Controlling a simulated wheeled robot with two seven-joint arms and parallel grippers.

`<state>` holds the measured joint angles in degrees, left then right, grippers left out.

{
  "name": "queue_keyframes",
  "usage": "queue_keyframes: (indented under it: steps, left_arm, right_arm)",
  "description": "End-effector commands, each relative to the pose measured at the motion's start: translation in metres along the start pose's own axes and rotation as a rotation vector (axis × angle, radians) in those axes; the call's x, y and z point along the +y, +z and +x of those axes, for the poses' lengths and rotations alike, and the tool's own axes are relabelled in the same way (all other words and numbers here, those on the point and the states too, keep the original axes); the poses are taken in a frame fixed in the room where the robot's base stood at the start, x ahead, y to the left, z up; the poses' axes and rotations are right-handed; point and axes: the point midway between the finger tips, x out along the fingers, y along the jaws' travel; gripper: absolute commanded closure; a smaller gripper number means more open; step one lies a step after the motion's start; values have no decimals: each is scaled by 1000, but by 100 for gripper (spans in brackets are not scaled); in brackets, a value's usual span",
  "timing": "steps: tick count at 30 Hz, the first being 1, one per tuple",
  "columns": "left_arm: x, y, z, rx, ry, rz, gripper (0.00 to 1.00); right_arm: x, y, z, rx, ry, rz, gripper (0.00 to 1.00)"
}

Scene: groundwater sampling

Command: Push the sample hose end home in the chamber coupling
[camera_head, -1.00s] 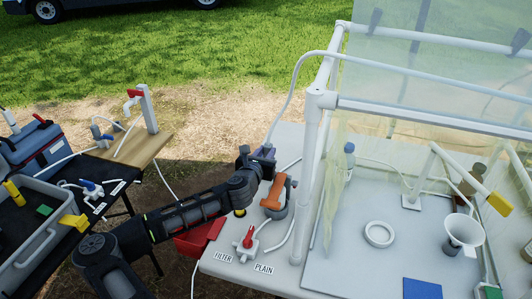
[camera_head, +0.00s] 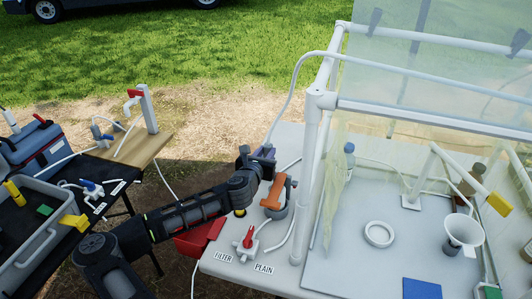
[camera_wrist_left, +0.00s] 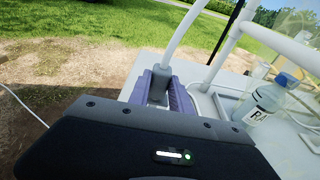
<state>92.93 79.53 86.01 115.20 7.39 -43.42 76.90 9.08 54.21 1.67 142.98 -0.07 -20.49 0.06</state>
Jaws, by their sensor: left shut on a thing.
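The white sample hose (camera_head: 291,97) arches down beside the chamber frame to my left gripper (camera_head: 268,156). In the left wrist view the hose (camera_wrist_left: 182,32) runs into a grey hose end (camera_wrist_left: 158,84), upright between the purple finger pads of my left gripper (camera_wrist_left: 160,92). The gripper is shut on the hose end at the table's far left edge. The lower part of the hose end is hidden by the gripper. I cannot make out the chamber coupling or tell how deep the end sits. My right gripper is not in view.
An orange-handled device (camera_head: 275,191) stands close to the gripper. A red-handled valve (camera_head: 248,238) sits by the FILTER and PLAIN labels. The white frame post (camera_head: 309,150) and clear curtain (camera_head: 334,190) rise to the right. A bottle (camera_head: 349,160) stands behind the curtain.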

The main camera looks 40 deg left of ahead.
Motion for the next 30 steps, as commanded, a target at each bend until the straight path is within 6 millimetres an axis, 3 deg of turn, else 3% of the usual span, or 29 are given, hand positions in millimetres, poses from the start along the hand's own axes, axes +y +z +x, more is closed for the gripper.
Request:
queue_keyframes:
  steps: [20,21,30]
  left_arm:
    - [0,-13,3,0,0,0,100]
    - [0,-13,3,0,0,0,75]
    - [0,-14,3,3,0,0,50]
  right_arm:
    - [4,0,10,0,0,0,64]
    - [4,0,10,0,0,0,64]
    - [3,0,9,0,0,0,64]
